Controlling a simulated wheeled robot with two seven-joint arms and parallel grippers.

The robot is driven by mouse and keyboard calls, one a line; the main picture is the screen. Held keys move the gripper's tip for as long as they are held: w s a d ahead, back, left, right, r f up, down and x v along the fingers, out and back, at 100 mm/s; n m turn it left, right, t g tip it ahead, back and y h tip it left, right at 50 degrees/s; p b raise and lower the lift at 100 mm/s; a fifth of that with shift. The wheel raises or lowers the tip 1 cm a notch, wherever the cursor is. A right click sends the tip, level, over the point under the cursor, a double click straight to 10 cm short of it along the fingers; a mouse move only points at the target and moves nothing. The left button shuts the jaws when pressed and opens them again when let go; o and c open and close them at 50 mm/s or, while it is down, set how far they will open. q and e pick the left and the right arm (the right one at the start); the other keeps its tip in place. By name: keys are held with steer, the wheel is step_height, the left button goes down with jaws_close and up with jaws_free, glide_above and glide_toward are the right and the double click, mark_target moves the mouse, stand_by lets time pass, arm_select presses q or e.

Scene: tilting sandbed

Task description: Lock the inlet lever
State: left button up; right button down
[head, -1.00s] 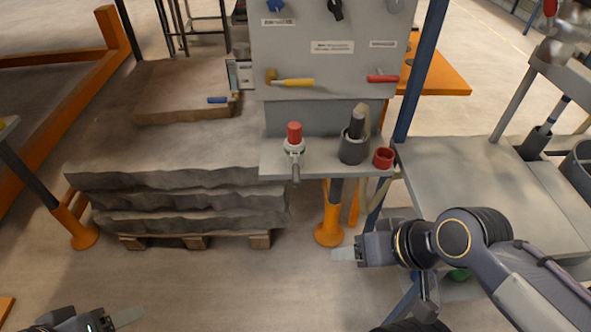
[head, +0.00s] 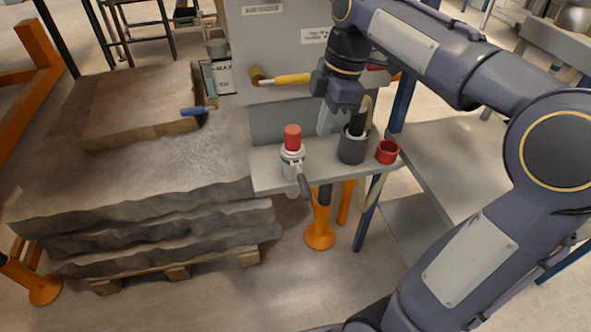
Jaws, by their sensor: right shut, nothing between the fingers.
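A panel (head: 240,40) carries a yellow-handled lever (head: 292,79) and a red-handled lever, now mostly hidden behind my right arm. On the shelf (head: 270,180) below stands a white valve-like fitting (head: 292,160) with a red cylinder (head: 292,136) on top and a grey handle (head: 305,186) slanting down in front. I cannot tell which of these is the inlet lever. My right gripper (head: 323,130) is shut and empty, pointing down in front of the panel, above the shelf, between the red cylinder and a dark cup (head: 352,149). My left gripper is out of view.
A red cup (head: 387,151) stands at the shelf's right end. A tool handle and a pale strap rise from the dark cup. Left are stacked stone slabs (head: 150,210) on a pallet and a blue-handled part (head: 193,111). A grey table (head: 445,160) stands at right.

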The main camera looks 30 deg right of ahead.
mark_target(306, 184)
stand_by(0.4)
steer(key=a+f, duration=0.1)
steer(key=f, duration=0.3)
steer(key=f+b, duration=0.1)
steer(key=f, duration=0.4)
steer(key=a+f+b, duration=0.1)
steer(key=f, duration=0.3)
steer(key=shift+w+a+f, duration=0.3)
steer(key=shift+w+f, duration=0.05)
